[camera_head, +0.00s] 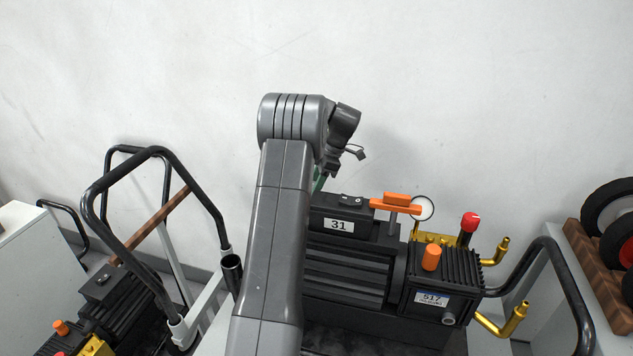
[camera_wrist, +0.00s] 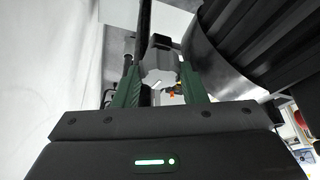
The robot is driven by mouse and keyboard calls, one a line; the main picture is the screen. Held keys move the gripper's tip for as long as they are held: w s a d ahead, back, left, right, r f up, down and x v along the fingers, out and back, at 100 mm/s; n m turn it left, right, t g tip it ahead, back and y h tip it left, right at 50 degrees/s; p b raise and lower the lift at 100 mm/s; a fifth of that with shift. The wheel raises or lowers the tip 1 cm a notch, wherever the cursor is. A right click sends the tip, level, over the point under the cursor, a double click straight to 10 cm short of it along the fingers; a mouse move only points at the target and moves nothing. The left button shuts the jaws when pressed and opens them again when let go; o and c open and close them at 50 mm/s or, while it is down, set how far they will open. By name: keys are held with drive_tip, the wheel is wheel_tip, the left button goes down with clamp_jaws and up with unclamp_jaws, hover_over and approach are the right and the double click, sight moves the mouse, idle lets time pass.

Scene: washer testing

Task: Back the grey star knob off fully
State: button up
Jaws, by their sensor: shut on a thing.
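The grey star knob (camera_wrist: 158,64) shows in the wrist view with its lobed edge towards the camera, between the two green fingers of my gripper (camera_wrist: 158,80). The fingers are shut on it from both sides. In the head view my arm hides the knob, and only a bit of green finger shows behind the wrist. The washer (camera_head: 345,265), with a black ribbed motor and a "31" label, stands to the right of my arm. The knob's thread and how far it is screwed in cannot be seen.
An orange lever (camera_head: 396,202), a gauge (camera_head: 423,208), a red-capped valve (camera_head: 469,222) and brass fittings (camera_head: 515,320) are on the washer. A black handle frame (camera_head: 150,200) stands at left. Wheels (camera_head: 610,215) sit on a shelf at right. A pale wall is behind.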

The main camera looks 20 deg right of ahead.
drive_tip(key=shift+w+r+n+g, duration=0.15)
drive_tip(key=shift+n+g, duration=0.25)
drive_tip(key=shift+n, duration=0.7)
drive_tip(key=o, duration=1)
drive_tip(key=p+v, duration=0.1)
drive_tip(key=v, duration=1.2)
drive_tip(key=shift+d+r, duration=0.2)
drive_tip(key=x, duration=1.3)
drive_tip(key=shift+a+f, duration=0.2)
drive_tip(key=shift+f, duration=0.15)
